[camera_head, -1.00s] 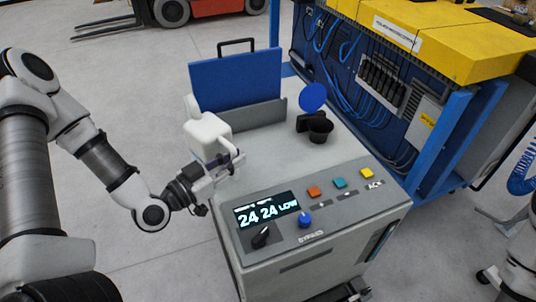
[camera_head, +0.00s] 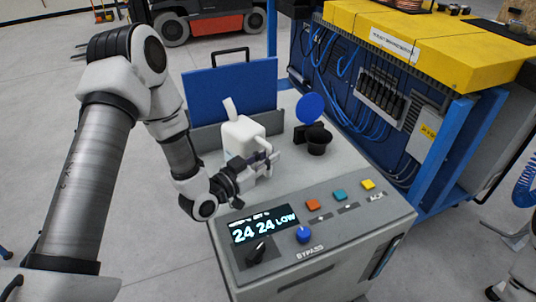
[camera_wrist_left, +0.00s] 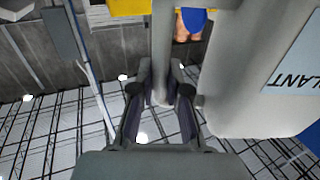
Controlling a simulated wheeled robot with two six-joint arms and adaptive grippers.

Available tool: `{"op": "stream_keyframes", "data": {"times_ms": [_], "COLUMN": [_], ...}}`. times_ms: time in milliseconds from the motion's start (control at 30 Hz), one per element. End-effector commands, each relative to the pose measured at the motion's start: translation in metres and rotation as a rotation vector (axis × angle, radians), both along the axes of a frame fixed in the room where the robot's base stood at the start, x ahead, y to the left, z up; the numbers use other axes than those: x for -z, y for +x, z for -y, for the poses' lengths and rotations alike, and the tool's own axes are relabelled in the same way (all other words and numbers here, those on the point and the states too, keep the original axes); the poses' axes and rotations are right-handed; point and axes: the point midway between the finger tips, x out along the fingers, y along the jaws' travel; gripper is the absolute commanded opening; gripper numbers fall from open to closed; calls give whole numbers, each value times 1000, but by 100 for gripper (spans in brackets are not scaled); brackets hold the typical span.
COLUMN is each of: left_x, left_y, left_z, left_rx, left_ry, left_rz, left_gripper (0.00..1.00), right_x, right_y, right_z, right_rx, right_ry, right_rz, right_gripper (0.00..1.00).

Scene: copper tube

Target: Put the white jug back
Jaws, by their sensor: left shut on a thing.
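The white jug (camera_head: 241,134) is a boxy container with a raised spout at its upper left. In the head view it is at the left back part of the grey cabinet top, in front of the blue panel. My left gripper (camera_head: 262,164) is shut on the jug's handle. In the left wrist view the handle (camera_wrist_left: 163,45) runs between the fingers (camera_wrist_left: 160,100), and the jug's pale body (camera_wrist_left: 235,75) with partly visible lettering fills the right. The jug looks upright; whether its base touches the cabinet is hidden.
The grey cabinet (camera_head: 345,180) has a display (camera_head: 265,228), a blue knob (camera_head: 304,235) and coloured buttons in front. A black filler cup (camera_head: 318,147) with a blue disc (camera_head: 310,107) stands right of the jug. The blue panel (camera_head: 232,90) stands behind. A yellow-topped machine (camera_head: 390,40) is at right.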

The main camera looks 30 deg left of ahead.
Motion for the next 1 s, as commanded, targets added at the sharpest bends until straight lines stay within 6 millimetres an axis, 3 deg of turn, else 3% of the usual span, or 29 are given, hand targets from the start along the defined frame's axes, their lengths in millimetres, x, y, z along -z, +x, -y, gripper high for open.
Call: {"op": "stream_keyframes", "data": {"times_ms": [300,333,400,767,1000], "left_x": [6,7,5,5,6], "left_y": [0,0,0,-3,-44], "left_z": [0,0,0,-2,-18], "left_rx": [0,0,0,-1,-7], "left_ry": [1,1,1,0,-8], "left_rz": [4,1,1,1,0], "left_gripper": [0,18,40,40,40], "right_x": [1,1,0,0,12], "right_y": [0,0,0,0,0], "right_z": [0,0,0,0,0], "right_rx": [0,0,0,0,0], "right_ry": [0,0,0,0,0], "right_rz": [0,0,0,0,0], "right_gripper": [0,0,0,0,0]}}
